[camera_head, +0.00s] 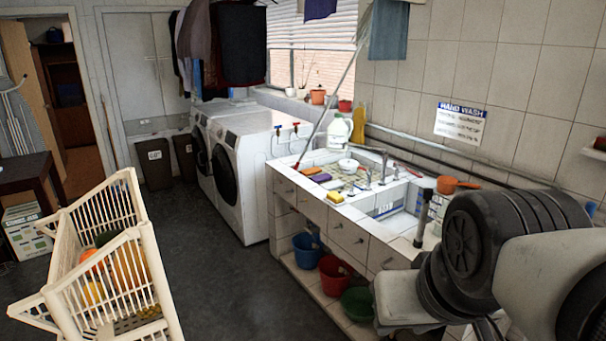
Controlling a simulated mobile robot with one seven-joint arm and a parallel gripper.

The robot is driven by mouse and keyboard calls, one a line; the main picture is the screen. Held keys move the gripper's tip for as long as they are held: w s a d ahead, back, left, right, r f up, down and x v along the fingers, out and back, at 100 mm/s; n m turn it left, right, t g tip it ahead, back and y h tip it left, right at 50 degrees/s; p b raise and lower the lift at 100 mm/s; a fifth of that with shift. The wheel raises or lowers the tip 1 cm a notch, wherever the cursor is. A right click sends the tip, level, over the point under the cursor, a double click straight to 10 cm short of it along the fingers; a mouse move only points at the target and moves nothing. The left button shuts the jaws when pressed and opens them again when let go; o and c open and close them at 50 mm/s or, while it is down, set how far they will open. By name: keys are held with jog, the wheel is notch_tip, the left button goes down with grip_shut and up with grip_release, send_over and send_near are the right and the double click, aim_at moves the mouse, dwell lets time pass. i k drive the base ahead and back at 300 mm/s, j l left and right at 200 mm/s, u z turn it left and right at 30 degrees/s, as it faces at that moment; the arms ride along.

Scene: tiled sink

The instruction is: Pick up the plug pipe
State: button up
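A thin dark upright piece (422,217), which looks like the plug pipe, stands at the front right of the tiled sink counter (345,212), near the basin's edge. It leans slightly, and its lower end is close to the counter edge. I cannot make out its exact shape. My arm fills the lower right of the view, in front of the counter's right end and just right of the dark piece. No gripper fingers can be made out, so what the gripper holds does not show.
Yellow and purple sponges, a white jug (338,133), taps and an orange pot (447,184) are on the counter. Blue, red and green buckets stand on the shelf below. Two washing machines (238,170) stand farther back. A cream basket (105,262) is at left; dark floor between is clear.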

aim_at(427, 194)
jog(key=z, duration=0.65)
jog(key=i+j, duration=0.15)
jog(key=i, duration=0.3)
jog(key=i+j+z, duration=0.45)
jog(key=i+j, duration=0.5)
jog(key=i+j+z, duration=0.1)
jog(key=j, duration=0.25)
jog(key=i+j+z, duration=0.1)
jog(key=i+j, duration=0.15)
jog(key=i+j+z, duration=0.1)
jog(key=j, duration=0.35)
jog(key=i+j, duration=0.15)
jog(key=j, duration=0.25)
jog(key=i+j, duration=0.15)
jog(key=j, duration=0.2)
jog(key=z, duration=0.05)
